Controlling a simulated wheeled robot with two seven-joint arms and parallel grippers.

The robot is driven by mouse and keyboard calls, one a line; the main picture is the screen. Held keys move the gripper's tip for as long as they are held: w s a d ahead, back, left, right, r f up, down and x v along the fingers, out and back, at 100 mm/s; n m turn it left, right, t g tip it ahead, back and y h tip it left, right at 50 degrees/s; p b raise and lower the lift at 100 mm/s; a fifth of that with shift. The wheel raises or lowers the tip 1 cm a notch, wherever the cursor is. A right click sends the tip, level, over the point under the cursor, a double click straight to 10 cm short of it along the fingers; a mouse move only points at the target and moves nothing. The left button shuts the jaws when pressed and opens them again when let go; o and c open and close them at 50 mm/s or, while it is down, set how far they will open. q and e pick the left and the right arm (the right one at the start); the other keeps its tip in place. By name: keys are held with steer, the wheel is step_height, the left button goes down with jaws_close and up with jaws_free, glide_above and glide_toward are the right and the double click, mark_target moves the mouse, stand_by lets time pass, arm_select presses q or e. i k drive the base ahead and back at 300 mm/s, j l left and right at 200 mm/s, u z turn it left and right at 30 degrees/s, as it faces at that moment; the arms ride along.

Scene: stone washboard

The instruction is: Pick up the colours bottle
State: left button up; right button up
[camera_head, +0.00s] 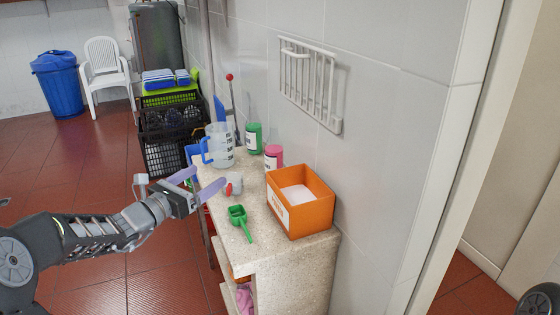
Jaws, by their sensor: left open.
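A green bottle (254,139) with a pale label and a pink bottle (273,157) stand upright at the back of the stone counter (256,257), by the wall. Their labels are too small to read, so I cannot tell which is the colours bottle. The orange box partly hides the pink bottle. My left gripper (210,174) is open and empty at the counter's left edge, its fingers pointing toward the bottles. A small white container with a red end (234,185) lies just beyond its nearer fingertip. My right gripper is not in view.
An orange box (313,214) with white contents stands at the counter's right end. A green scoop (238,221) lies in front of it. A clear measuring jug (220,145) stands at the far left. A white rack (311,84) hangs on the wall above.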

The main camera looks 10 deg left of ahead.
mark_target(274, 148)
steer(key=i+l, duration=0.2)
steer(key=i, duration=0.2)
steer(key=i+l, duration=0.2)
steer(key=i, duration=0.2)
